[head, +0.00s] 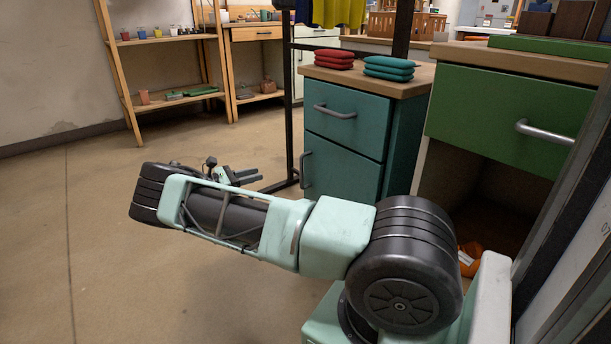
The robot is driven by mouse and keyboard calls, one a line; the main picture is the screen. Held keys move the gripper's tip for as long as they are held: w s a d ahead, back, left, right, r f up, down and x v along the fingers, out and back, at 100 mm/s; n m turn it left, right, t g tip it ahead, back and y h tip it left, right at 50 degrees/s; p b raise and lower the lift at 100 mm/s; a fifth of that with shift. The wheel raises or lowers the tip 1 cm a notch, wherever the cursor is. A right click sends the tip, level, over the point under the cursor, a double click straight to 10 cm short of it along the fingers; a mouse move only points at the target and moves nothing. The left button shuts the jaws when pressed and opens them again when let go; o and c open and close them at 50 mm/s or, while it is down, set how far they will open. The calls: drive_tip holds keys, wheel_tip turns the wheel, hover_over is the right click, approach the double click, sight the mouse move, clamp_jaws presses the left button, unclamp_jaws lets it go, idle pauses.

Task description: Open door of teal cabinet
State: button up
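The teal cabinet (395,134) stands right of centre under a wooden top. It has a teal drawer (343,122) with a horizontal bar handle (335,111) above a teal door (345,172). The door looks shut and has a vertical bar handle (305,170) at its left edge. My arm stretches leftward across the front of the view and covers the cabinet's lower edge. My gripper (250,176) is at the arm's far end, left of the door handle and apart from it in the picture. Its dark fingers are small, and their opening is unclear.
Red folded cloths (334,59) and teal folded cloths (389,68) lie on the cabinet top. A green drawer unit (500,105) stands at right, with an orange item (470,258) low beneath it. A dark post (290,90) stands left of the cabinet. The floor at left is clear.

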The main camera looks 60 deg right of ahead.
drive_tip(key=shift+b+x, duration=2.9)
drive_tip(key=shift+x, duration=5.85)
drive_tip(key=shift+r, duration=0.1)
clamp_jaws()
